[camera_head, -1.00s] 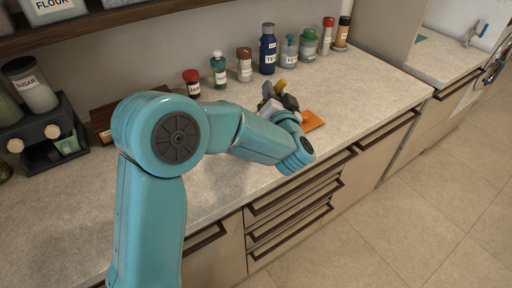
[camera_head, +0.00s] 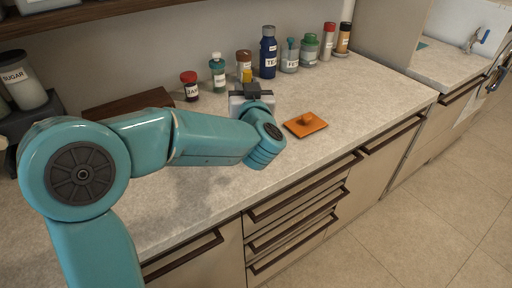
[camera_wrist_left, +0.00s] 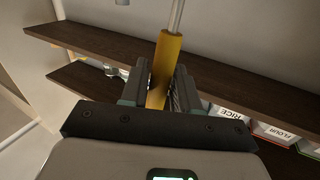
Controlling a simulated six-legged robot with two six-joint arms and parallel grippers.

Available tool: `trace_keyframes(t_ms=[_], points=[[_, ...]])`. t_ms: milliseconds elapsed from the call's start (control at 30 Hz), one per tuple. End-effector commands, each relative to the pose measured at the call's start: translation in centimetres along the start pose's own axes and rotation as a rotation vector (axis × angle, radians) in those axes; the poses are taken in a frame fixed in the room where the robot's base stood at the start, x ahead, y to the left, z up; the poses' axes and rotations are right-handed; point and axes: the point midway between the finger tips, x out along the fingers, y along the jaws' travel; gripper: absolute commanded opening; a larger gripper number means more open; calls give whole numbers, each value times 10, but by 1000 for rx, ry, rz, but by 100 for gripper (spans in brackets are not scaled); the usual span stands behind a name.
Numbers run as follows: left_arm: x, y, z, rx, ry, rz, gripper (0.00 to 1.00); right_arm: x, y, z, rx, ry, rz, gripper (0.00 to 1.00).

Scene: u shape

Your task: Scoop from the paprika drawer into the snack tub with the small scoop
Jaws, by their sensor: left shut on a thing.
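My left gripper (camera_head: 248,86) is above the counter in front of the jars, its fingers pointing away from me. It is shut on the yellow handle (camera_head: 247,75) of a utensil, likely the small scoop. In the left wrist view the yellow handle (camera_wrist_left: 165,62) stands between the fingers, with a thin metal shaft (camera_wrist_left: 178,14) leaving the frame at the top. The scoop's bowl is out of view. I cannot make out a paprika drawer or a snack tub. My right gripper is not in view.
An orange lid with a knob (camera_head: 305,124) lies on the counter (camera_head: 345,105) right of my gripper. Several jars, including a blue tea jar (camera_head: 268,52), line the wall. Closed drawers (camera_head: 290,215) are below the counter. A wooden shelf (camera_head: 100,14) runs above.

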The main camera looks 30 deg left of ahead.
Motion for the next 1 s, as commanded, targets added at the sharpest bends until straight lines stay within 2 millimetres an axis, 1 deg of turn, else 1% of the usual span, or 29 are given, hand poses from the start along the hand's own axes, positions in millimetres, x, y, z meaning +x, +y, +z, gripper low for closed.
trace_keyframes(t_ms=[33,133,467,533,1000], points=[[0,-3,2,-26,0,-1,0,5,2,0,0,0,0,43],[0,-7,1,-57,-2,0,0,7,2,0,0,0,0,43],[0,-8,0,-67,-3,0,0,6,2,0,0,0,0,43],[1,-11,-2,-67,-3,-1,0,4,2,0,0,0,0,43],[4,-55,-25,-65,-3,-1,0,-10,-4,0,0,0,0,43]])
